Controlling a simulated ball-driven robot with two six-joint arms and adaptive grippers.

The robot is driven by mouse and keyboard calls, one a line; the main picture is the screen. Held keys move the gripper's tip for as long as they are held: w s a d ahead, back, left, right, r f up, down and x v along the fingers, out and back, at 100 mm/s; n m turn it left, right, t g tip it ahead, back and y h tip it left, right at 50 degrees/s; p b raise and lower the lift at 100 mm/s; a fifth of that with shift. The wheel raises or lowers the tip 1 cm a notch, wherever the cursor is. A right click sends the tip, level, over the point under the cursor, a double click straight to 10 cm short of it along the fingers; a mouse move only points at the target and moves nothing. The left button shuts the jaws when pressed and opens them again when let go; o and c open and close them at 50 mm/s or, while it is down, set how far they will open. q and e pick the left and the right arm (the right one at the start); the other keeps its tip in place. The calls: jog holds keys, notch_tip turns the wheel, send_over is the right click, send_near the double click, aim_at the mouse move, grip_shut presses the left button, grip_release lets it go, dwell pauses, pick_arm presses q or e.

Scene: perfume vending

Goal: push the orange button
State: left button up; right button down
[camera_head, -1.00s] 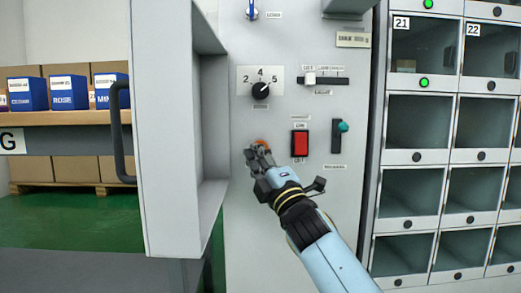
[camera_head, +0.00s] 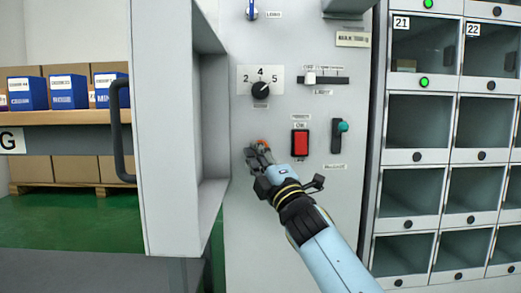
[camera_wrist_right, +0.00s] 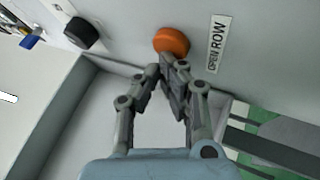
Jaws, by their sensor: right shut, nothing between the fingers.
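The orange button (camera_wrist_right: 172,41) is a round knob on the grey panel, beside a label reading "OPEN ROW" in the right wrist view. In the head view only a small part of the orange button (camera_head: 263,142) shows above my right gripper (camera_head: 253,150). My right gripper (camera_wrist_right: 166,72) is shut and empty, with its fingertips together just short of the button in the wrist view. A small gap seems to show between fingertips and button; I cannot tell for sure whether they touch. My left gripper is not in view.
The panel also carries a black rotary dial (camera_head: 260,90), a red switch (camera_head: 300,143), a slider (camera_head: 310,79) and a green-knobbed lever (camera_head: 341,127). An open cabinet door (camera_head: 165,130) stands to the left. Glass-fronted lockers (camera_head: 417,157) stand to the right.

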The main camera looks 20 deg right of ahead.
jog(key=shift+w, duration=0.2)
jog(key=shift+s, duration=0.1)
dwell(0.4)
jog(key=shift+s+a+p, duration=0.15)
jog(key=shift+s+p, duration=0.15)
jog(key=shift+s, duration=0.45)
jog(key=s+p, duration=0.1)
jog(key=s, duration=0.1)
jog(key=s+a, duration=0.1)
jog(key=s, duration=0.1)
jog(key=shift+s+a+p, duration=0.2)
jog(key=shift+s+p, duration=0.2)
dwell(1.2)
